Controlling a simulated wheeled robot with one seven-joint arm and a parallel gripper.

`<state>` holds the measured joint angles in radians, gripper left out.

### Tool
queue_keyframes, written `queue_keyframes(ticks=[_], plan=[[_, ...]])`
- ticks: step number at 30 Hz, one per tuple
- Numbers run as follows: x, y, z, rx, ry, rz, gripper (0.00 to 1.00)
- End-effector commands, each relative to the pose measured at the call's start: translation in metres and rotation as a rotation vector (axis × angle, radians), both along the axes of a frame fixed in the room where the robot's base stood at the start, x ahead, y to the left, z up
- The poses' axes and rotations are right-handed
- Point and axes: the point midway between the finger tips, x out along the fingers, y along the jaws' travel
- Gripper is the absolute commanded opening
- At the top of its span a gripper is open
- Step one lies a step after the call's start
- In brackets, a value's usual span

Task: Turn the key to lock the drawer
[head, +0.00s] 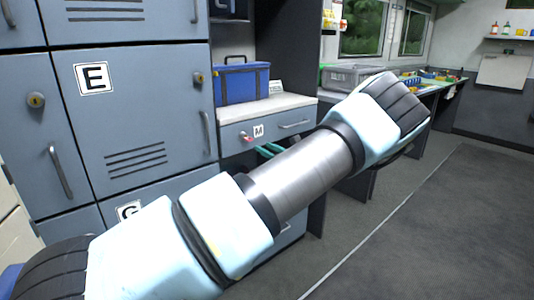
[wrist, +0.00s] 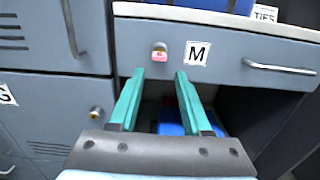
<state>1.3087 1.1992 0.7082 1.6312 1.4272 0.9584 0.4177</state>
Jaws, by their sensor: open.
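The drawer marked M (head: 290,128) is a grey-blue front under a pale countertop. It looks closed. A key with a red-pink head (head: 246,138) sits in its lock, left of the M label. In the wrist view the key (wrist: 160,52) shows near the top centre, and the drawer front (wrist: 225,62) has its handle at the right. My gripper (wrist: 159,76) has two teal fingers, open and empty, pointing at the drawer just below the key. The fingers are apart from the key. In the head view my arm hides most of my gripper, with only a bit of teal showing.
A blue case (head: 243,84) stands on the counter above the drawer. Grey lockers, one marked E (head: 95,78), fill the left. An open recess with a blue object (wrist: 170,118) lies below the drawer. Floor at the right (head: 430,220) is clear.

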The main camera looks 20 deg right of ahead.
Motion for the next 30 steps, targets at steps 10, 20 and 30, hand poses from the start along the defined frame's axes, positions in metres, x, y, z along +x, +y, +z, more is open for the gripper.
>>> queue_keyframes(ticks=[10,20,30], plan=[[0.029,0.015,0.000,-0.004,0.000,0.003,0.49],[0.057,0.028,0.002,-0.003,0.001,0.004,0.49],[0.074,0.037,0.002,-0.003,0.001,0.003,0.49]])
